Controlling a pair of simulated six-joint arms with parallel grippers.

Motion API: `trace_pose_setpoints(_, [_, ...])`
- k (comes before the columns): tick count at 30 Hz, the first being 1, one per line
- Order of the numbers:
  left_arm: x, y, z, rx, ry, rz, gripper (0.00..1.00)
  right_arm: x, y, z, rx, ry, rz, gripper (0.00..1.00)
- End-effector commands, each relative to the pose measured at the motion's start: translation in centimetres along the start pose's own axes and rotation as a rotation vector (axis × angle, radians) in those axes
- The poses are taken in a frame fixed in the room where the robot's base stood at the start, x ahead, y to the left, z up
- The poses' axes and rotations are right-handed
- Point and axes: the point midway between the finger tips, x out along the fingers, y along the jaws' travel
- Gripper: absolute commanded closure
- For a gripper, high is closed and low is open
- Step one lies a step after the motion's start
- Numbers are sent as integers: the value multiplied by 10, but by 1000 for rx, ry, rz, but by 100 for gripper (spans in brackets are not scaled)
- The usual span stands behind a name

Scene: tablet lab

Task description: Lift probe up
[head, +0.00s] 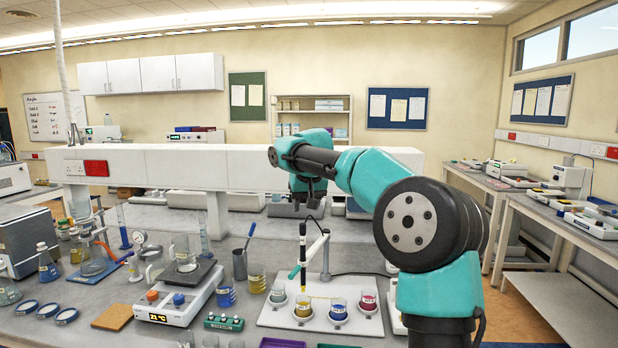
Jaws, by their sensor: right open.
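My left gripper is not in view.
Cups of blue (338,309) and red liquid (368,301) stand on the plate. A hotplate (175,298), blue beaker (226,293) and dark pot with a blue-handled tool (240,265) are to the left. A white shelf beam (250,166) runs behind.

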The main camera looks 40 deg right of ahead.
Motion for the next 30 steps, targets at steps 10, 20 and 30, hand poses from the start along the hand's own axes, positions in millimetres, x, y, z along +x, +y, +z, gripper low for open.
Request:
trace_pose_setpoints(10, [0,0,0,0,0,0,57,-67,0,0,-1,4,-2,53])
trace_pose_setpoints(20, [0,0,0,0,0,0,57,-95,0,0,0,1,-1,53])
trace_pose_setpoints(30, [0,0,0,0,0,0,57,-95,0,0,0,1,0,53])
